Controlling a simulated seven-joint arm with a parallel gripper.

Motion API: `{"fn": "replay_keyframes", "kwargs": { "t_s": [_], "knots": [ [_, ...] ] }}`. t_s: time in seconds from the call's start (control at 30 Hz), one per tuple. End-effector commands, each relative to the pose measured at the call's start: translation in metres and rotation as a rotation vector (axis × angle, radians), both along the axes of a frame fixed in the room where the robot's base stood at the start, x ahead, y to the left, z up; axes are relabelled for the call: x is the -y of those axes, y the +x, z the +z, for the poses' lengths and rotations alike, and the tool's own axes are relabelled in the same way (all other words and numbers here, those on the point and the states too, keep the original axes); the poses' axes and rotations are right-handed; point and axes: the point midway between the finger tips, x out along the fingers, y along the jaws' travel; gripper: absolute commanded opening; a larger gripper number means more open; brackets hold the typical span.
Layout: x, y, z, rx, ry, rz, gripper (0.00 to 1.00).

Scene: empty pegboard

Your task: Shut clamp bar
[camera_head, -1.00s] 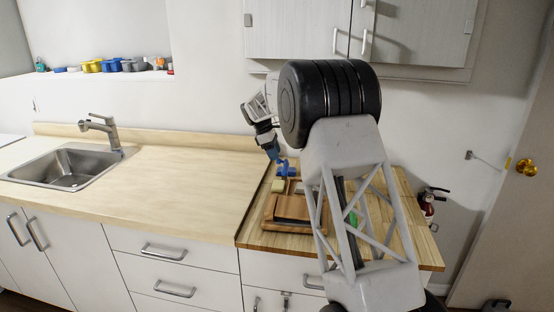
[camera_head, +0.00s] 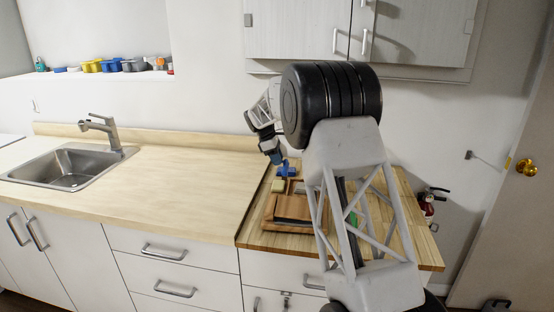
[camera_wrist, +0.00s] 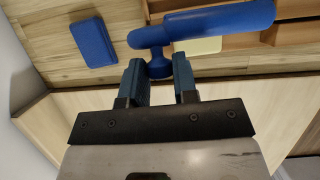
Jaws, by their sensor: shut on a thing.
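The clamp bar is a blue rounded bar (camera_wrist: 222,20) in the wrist view, with a short round blue knob (camera_wrist: 158,68) below its left part. My gripper (camera_wrist: 160,82) has its two teal fingers on either side of this knob and is shut on it. In the head view my gripper (camera_head: 277,157) points down at the blue clamp bar (camera_head: 287,171) at the back of the wooden counter. The bar appears to lie nearly level over a wooden frame (camera_wrist: 230,42). How the bar meets its base is hidden.
A flat blue block (camera_wrist: 93,42) lies left of the bar in the wrist view. A pale yellow block (camera_head: 278,186) sits in front of the bar. A wooden tray (camera_head: 270,222) with a dark slab stands nearer.

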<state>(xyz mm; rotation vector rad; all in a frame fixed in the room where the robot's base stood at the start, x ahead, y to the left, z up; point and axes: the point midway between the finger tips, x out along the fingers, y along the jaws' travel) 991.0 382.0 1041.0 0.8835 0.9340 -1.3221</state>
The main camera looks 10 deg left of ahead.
Motion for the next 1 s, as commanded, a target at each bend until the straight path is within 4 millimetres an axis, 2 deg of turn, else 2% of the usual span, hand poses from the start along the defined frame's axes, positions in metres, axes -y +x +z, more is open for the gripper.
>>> {"fn": "replay_keyframes", "kwargs": {
  "t_s": [0.57, 1.0],
  "knots": [
    [0.005, 0.000, 0.002, -0.004, 0.065, -0.001, 0.00],
    [0.027, 0.001, 0.007, -0.019, 0.338, -0.003, 0.00]
  ]
}}
